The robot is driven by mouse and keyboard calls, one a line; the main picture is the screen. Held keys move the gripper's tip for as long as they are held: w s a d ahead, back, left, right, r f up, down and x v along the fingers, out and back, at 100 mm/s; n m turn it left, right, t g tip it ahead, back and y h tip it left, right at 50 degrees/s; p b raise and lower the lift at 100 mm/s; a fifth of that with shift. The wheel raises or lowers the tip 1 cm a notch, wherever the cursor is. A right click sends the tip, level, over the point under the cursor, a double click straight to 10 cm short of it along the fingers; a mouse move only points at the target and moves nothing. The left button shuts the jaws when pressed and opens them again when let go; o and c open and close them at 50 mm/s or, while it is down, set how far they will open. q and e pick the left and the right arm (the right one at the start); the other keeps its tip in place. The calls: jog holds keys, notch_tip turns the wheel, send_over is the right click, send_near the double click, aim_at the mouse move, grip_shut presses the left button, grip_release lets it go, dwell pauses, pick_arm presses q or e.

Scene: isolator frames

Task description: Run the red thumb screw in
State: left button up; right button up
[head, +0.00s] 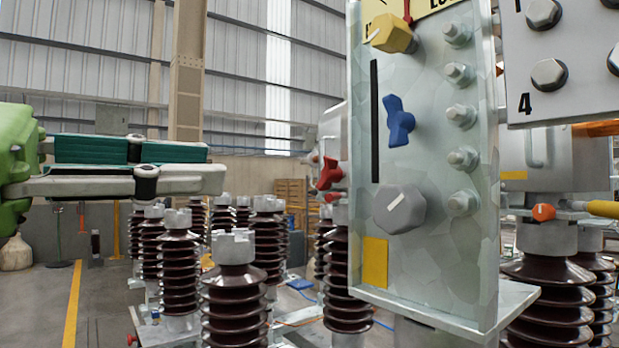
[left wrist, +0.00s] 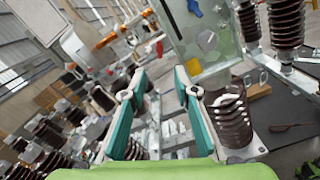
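The red thumb screw (head: 330,173) sticks out at the left of the grey upright panel, on a pale housing behind it, in the head view. It also shows as a small red shape in the left wrist view (left wrist: 160,48), beyond the fingers. My left gripper (head: 214,168) reaches in from the left, level with the red screw and apart from it. In the left wrist view its teal-padded fingers (left wrist: 160,86) stand wide apart with nothing between them. My right gripper is not in view.
The panel (head: 440,235) carries a yellow knob (head: 392,34), a blue wing knob (head: 398,121), a grey knob (head: 399,209) and several bolts. Brown ribbed insulators (head: 235,290) stand below and around. An orange knob (head: 543,212) sits at the right.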

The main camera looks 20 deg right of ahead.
aim_at(322, 171)
pick_arm(q)
jog(key=p+x, duration=0.3)
jog(key=x, duration=0.9)
jog(key=shift+w+d+p, duration=0.15)
jog(key=shift+d+p, duration=0.15)
jog(key=shift+p, duration=0.1)
jog(key=shift+w+d, duration=0.2)
jog(key=shift+d, duration=0.35)
grip_shut()
